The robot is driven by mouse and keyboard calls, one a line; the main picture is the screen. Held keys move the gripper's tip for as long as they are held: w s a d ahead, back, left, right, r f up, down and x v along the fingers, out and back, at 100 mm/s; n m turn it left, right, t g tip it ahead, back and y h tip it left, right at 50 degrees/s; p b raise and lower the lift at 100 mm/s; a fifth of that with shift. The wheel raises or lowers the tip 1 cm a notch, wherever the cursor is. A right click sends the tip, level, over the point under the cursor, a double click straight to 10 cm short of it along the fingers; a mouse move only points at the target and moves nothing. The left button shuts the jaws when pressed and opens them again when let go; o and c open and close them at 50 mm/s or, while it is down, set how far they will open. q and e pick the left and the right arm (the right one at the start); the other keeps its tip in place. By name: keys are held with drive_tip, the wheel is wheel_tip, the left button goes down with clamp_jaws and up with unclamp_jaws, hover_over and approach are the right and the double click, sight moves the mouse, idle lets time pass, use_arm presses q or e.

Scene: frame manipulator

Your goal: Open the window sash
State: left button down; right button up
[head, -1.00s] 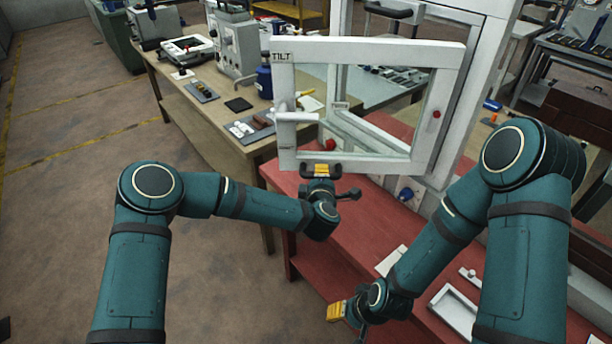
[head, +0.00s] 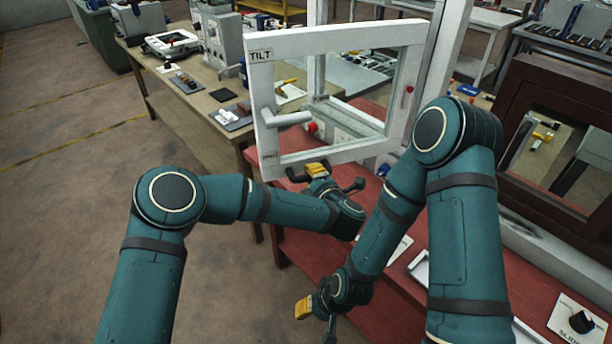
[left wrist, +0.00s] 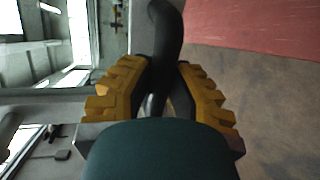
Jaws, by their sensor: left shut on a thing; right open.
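The white window sash (head: 262,110), labelled TILT, stands swung out at an angle from its white window frame (head: 448,50). A white lever handle (head: 290,119) sticks out from its left side. My left gripper (head: 317,169) is at the sash's bottom edge, by a black curved pull handle (head: 294,174). In the left wrist view, the yellow fingers of my left gripper (left wrist: 157,88) are shut on this black handle (left wrist: 166,35). My right gripper (head: 304,308) is open, low in front of the red bench and apart from the sash. Its fingertips show only partly.
The red bench (head: 310,256) runs below the sash. A wooden workbench (head: 200,97) with instruments stands at the back left. A dark brown framed window (head: 545,90) is at the right, with a black knob (head: 581,321) on a plate below it. The floor at the left is clear.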

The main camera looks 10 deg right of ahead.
use_arm(q)
drive_tip(key=shift+r, duration=0.15)
drive_tip(key=c, duration=0.9)
unclamp_jaws()
drive_tip(key=shift+o, duration=0.2)
approach(306, 135)
drive_tip(key=w, duration=0.1)
drive_tip(key=w+f, duration=0.2)
drive_tip(key=shift+w+a, duration=0.35)
drive_tip(key=shift+a, duration=0.05)
drive_tip(key=shift+w+r, duration=0.1)
drive_tip(key=shift+r, duration=0.5)
drive_tip(key=shift+c, duration=0.4)
